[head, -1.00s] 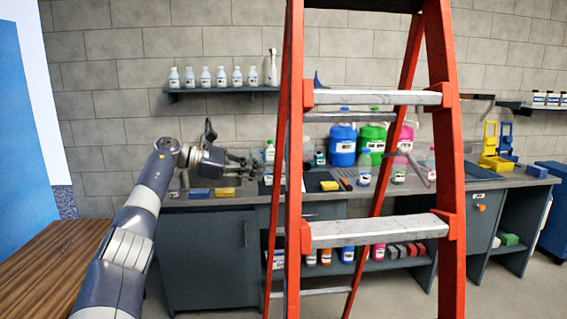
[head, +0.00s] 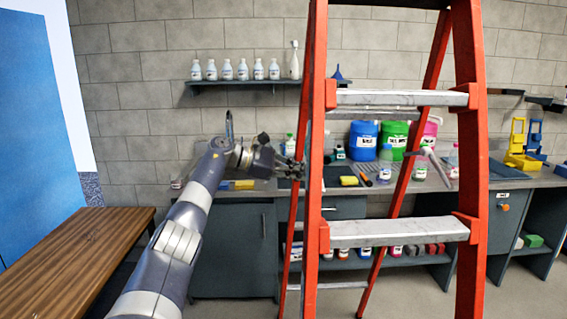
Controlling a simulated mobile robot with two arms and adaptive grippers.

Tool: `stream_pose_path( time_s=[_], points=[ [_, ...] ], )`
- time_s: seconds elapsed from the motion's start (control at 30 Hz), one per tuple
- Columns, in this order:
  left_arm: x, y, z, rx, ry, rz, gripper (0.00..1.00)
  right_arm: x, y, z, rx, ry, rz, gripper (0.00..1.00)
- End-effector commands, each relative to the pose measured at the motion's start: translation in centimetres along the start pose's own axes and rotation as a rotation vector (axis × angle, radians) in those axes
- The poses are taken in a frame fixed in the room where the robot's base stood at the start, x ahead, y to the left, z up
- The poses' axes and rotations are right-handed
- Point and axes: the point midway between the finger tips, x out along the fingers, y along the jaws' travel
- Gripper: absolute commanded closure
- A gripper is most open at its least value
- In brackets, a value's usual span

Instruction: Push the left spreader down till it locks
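The orange stepladder (head: 470,130) stands upright with grey steps. A grey bent bar (head: 432,160), which looks like the right spreader, shows between its right front and rear legs. The left spreader is not clear; a thin grey strip beside the left front rail (head: 316,130) may be part of it, and the rail hides the rest. My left gripper (head: 298,169) is beside the ladder's left legs at about mid-height, its fingers pointing right. Its fingertips overlap the left rear leg in the picture; contact cannot be told, nor whether the fingers are apart. My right gripper is out of view.
A wooden bench (head: 85,250) stands at the lower left. A wall shelf (head: 250,84) holds several bottles. Open floor lies around the ladder.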

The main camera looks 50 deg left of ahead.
Motion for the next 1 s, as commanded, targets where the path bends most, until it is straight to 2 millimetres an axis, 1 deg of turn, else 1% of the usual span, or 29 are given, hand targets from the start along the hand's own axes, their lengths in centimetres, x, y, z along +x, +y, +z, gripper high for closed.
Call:
stream_pose_path(
  time_s=[0.03,0.07,0.1,0.23,0.33,0.47,0.83,1.0],
  points=[
    [1.1,0.1,0.4,-0.002,-0.004,-0.003,1.00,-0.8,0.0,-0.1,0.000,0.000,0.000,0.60],
    [1.1,0.2,0.7,0.001,-0.002,0.001,1.00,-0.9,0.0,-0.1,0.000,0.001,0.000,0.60],
    [0.5,0.2,1.4,0.004,-0.001,0.003,1.00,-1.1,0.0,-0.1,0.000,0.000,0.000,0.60],
    [0.0,0.1,2.8,0.003,0.000,0.002,1.00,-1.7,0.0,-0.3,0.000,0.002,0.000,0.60],
    [-0.2,0.1,3.5,0.000,0.000,0.001,1.00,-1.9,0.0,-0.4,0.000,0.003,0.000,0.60],
    [-0.3,0.0,3.8,0.000,0.000,0.001,1.00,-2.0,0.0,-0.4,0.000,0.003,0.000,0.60],
    [-0.4,0.0,3.8,0.002,0.000,0.002,1.00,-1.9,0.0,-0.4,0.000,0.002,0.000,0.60],
    [-0.5,0.2,4.2,0.032,0.000,0.013,1.00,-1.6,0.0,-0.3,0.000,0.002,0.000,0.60]
  ],
)
